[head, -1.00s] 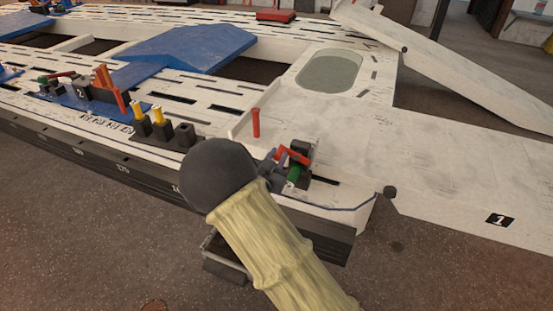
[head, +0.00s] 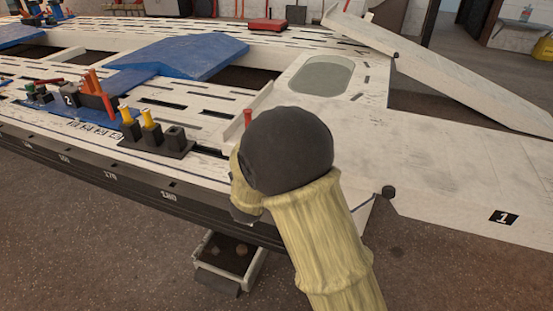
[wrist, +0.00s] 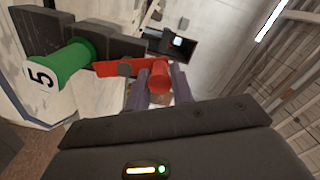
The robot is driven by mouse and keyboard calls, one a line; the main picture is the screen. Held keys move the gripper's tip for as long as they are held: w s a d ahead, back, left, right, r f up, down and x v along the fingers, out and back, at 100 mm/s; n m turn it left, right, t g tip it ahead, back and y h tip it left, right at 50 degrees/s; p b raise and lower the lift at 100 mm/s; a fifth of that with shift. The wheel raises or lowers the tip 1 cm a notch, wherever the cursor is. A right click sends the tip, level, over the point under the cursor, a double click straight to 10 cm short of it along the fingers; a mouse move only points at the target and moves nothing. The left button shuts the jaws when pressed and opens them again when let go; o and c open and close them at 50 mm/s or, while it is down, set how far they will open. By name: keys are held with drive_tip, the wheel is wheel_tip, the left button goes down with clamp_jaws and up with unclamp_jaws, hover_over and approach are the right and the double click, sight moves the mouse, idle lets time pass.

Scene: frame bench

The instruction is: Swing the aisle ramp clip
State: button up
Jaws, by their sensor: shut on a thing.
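The red clip (wrist: 112,68) shows in the wrist view as a flat lever with a dark pivot and a round red grip at its right end. My gripper (wrist: 159,78) is shut on that grip, one finger on each side. The lever reaches left to a green cylinder (wrist: 72,62) with a white end marked 5, in a dark bracket (wrist: 95,40). I cannot tell whether lever and cylinder touch. In the head view my arm hides the clip, the cylinder and my gripper. The white ramp (head: 450,185) marked 1 extends right from the bench.
The white slotted bench (head: 205,92) carries a dark block with yellow pegs (head: 150,130) and blue panels (head: 180,58). A red upright pin (head: 248,117) stands just behind my arm. Another white ramp (head: 450,78) slopes at the back right. An open drawer (head: 232,262) juts out below the front edge.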

drive_tip(key=shift+s+d+m+b, duration=0.15)
drive_tip(key=shift+d+m+b, duration=0.2)
drive_tip(key=shift+m+b, duration=0.45)
drive_tip(key=shift+s+d+m+b, duration=0.1)
drive_tip(key=shift+d+m+b, duration=0.25)
drive_tip(key=shift+m+b, duration=0.4)
drive_tip(key=o, duration=1)
drive_tip(key=shift+r, duration=0.1)
drive_tip(key=p+v, duration=0.5)
drive_tip(key=v, duration=1.2)
drive_tip(key=shift+s+a+p, duration=0.1)
drive_tip(key=shift+s+p, duration=0.1)
drive_tip(key=shift+p, duration=0.1)
